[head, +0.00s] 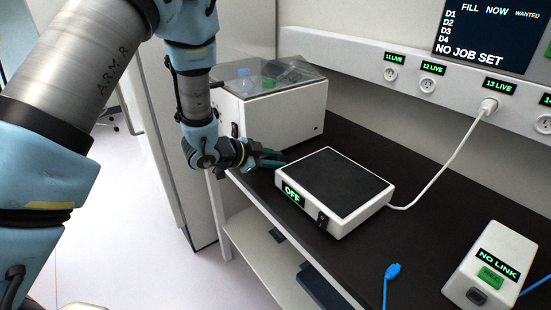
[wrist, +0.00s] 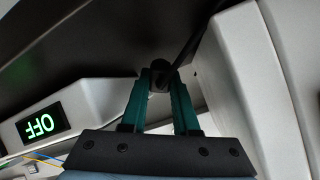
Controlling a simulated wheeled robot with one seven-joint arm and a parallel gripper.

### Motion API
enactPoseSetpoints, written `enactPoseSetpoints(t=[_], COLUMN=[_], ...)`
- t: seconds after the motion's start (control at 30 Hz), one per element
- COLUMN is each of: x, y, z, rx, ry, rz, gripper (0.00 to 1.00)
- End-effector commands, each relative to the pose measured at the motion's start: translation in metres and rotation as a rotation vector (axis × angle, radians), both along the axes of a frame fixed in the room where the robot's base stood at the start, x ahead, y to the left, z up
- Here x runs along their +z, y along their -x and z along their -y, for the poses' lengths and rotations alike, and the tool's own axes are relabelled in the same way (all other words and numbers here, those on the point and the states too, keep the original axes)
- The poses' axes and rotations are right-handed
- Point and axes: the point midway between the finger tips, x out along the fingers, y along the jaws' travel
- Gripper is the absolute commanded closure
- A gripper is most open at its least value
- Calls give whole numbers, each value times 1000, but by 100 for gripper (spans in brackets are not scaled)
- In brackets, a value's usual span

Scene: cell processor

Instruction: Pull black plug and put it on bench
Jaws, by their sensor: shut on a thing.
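My gripper (head: 270,158) reaches in low between the white lidded box and the flat white device marked OFF. In the wrist view its teal fingers (wrist: 160,90) are shut on the black plug (wrist: 159,74), a small dark piece at the fingertips. A dark cable (wrist: 190,42) runs up and right from it. The plug is hidden or too small to make out in the head view. I cannot tell whether its far end touches a socket or the bench. The black bench (head: 425,205) carries both boxes.
The flat device (head: 345,215) has a white cord to the socket marked 13 LIVE (head: 489,105). The lidded box (head: 285,115) stands behind left. A white NO LINK box (head: 490,270) and blue connector (head: 392,271) lie at front right.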

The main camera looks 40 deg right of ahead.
Motion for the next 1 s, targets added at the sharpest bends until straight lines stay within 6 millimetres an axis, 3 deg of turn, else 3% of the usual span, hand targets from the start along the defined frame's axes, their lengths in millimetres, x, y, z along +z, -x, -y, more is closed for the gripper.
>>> enactPoseSetpoints(t=[0.03, 0.33, 0.67, 1.0], x=[0, 0, 2, 28], y=[0, 0, -1, -4], z=[0, 0, -4, -54], rx=[0, 0, 1, 3], ry=[0, 0, 1, 2], rz=[0, 0, 0, 2], gripper=[68, 36, 36, 36])
